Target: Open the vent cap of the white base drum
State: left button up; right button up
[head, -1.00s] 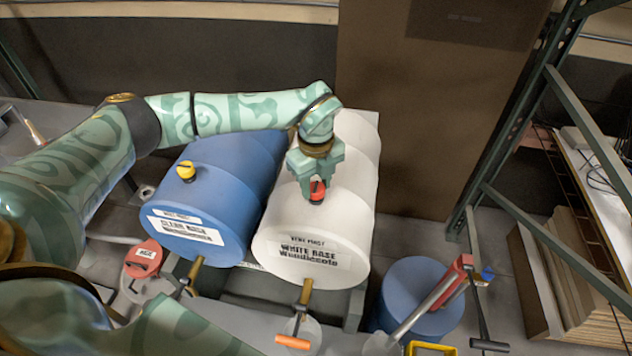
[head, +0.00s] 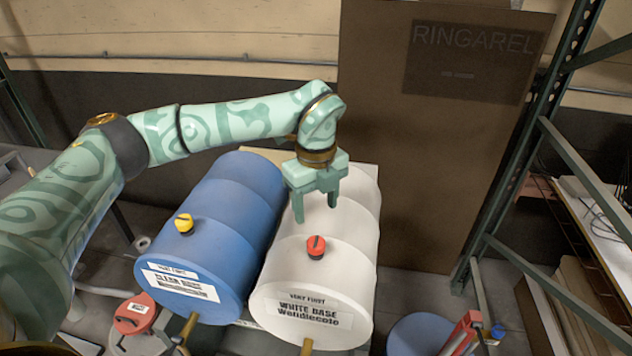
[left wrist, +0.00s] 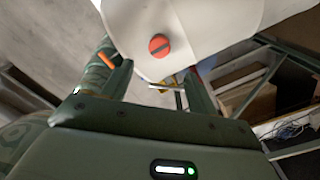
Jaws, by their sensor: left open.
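The white base drum (head: 345,215) lies on its side, its label facing the front. Its red vent cap (head: 316,246) sits on top near the front end, with a dark bar across it. My left gripper (head: 316,214) is open and empty above and behind the cap, fingers pointing down, apart from it. In the left wrist view, the cap (left wrist: 160,46) shows beyond the open fingers (left wrist: 156,78) against the white drum (left wrist: 205,25). I cannot tell whether the cap is loosened. My right gripper is not in view.
A blue drum (head: 225,215) with a yellow cap (head: 184,224) lies close on the left. A brown panel (head: 430,150) stands behind on the right, beside a green metal rack frame (head: 520,140). A blue container (head: 415,335) stands at the lower right.

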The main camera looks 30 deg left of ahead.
pick_arm(q)
notch_tip(320, 180, up, 7)
jog(key=shift+f, duration=0.2)
dwell(0.5)
